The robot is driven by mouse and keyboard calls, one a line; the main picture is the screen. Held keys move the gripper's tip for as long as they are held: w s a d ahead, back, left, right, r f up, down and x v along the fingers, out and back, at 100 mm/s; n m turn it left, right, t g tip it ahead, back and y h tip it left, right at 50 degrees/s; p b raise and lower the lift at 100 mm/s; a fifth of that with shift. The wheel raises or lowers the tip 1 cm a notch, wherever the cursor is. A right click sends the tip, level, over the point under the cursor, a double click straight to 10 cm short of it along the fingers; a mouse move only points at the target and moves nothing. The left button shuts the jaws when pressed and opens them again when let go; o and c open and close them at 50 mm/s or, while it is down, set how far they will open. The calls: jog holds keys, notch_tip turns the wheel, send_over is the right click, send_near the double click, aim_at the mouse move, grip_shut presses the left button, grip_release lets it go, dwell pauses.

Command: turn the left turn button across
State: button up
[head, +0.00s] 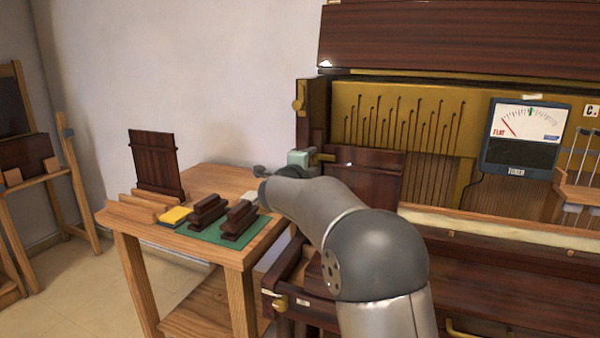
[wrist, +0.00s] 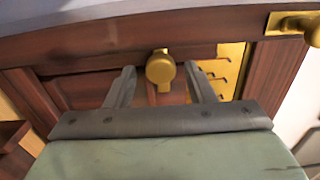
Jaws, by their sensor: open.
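A brass turn button with a round knob (wrist: 160,68) is on the dark red wood in the wrist view. My gripper (wrist: 161,86) is open, with one grey finger on each side of the knob. I cannot tell whether either finger touches it. The fingers are hard to make out there.
Another brass fitting (wrist: 296,24) is at the upper right of the wrist view. The piano's left post carries a brass fitting (head: 299,97) in the head view. A wooden table (head: 216,180) with dark blocks and a yellow pad stands left of the piano. A tuner (head: 522,138) is at right.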

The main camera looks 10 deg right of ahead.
jog(key=v, duration=1.6)
jog(key=shift+s+a+p, duration=0.25)
jog(key=shift+s+p, duration=0.05)
jog(key=shift+p, duration=0.05)
jog(key=shift+r, duration=0.1)
jog(key=s+a+r+n+g+y+p, duration=0.1)
jog(key=s+r+n+y+p, duration=0.15)
jog(key=n+y+p, duration=0.35)
jog(key=s+a+r+n+g+y+p, duration=0.1)
jog(key=s+a+r+n+y+p, duration=0.15)
jog(key=n+y+p, duration=0.45)
jog(key=s+d+f+n+g+h+p, duration=0.1)
jog(key=s+d+f+n+g+p, duration=0.1)
jog(key=s, duration=0.8)
jog(key=s+d+f+n+g+h+p, duration=0.1)
jog(key=s+d+n+g+p, duration=0.3)
jog(key=s, duration=0.6)
jog(key=s+d+f+n+g+h+p, duration=0.1)
jog(key=s+d+f+n+g+p, duration=0.2)
jog(key=s+g, duration=0.4)
jog(key=s+d+f+n, duration=0.1)
jog(key=s+d+n, duration=0.1)
jog(key=s, duration=0.2)
jog(key=shift+n+h+p, duration=0.3)
jog(key=shift+h+p, duration=0.1)
jog(key=shift+d, duration=0.1)
